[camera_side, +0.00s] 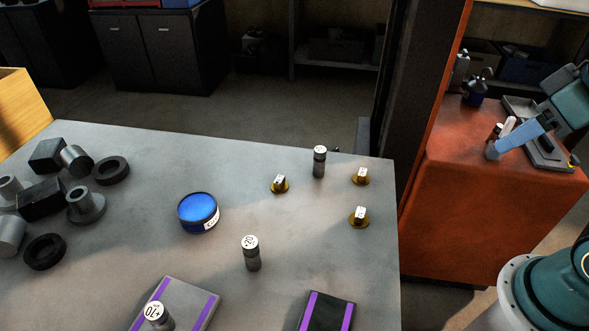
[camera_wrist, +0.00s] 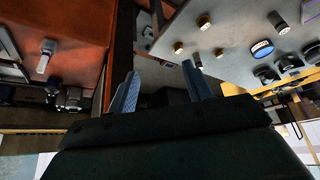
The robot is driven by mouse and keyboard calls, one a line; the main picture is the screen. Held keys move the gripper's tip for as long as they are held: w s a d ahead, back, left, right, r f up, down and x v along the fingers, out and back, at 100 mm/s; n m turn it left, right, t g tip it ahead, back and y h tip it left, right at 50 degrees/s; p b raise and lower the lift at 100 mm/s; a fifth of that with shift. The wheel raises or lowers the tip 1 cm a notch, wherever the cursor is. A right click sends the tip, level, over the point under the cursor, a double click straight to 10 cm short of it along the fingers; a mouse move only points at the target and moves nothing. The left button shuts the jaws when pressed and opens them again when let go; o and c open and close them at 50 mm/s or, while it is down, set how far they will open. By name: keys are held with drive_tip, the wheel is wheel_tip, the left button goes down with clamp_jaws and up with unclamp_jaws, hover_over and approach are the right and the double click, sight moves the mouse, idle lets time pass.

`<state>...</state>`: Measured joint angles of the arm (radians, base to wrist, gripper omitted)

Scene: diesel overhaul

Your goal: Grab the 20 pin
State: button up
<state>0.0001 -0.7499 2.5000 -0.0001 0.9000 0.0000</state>
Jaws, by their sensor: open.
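A short grey pin (camera_side: 252,254) with a white top label that seems to read 20 stands upright near the middle front of the table. In the wrist view, a grey pin (camera_wrist: 280,24) at the top right looks like the same one. Another pin (camera_side: 157,317), its label looking like 10, stands on a purple-striped grey block. A third, darker pin (camera_side: 319,163) stands at the back; its label is unreadable. My gripper (camera_side: 494,150) is over the red cabinet, far right of the table. In the wrist view its blue fingers (camera_wrist: 162,80) are apart, with nothing between them.
A blue tin (camera_side: 198,212) and several brass-based pieces (camera_side: 359,217) stand around the pins. Dark and grey rings and blocks (camera_side: 85,204) crowd the left. A dark striped block (camera_side: 326,313) is at the front. A dark post (camera_side: 418,110) rises between table and red cabinet (camera_side: 490,225).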

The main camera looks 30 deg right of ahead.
drive_tip(key=n+g+y, duration=0.3)
drive_tip(key=n, duration=0.7)
hover_over(252, 243)
drive_tip(key=s+d, duration=0.3)
wheel_tip(252, 243, down, 9)
drive_tip(key=shift+w+f, duration=0.2)
drive_tip(key=shift+w, duration=0.05)
drive_tip(key=shift+y, duration=0.3)
drive_tip(key=shift+x, duration=4.25)
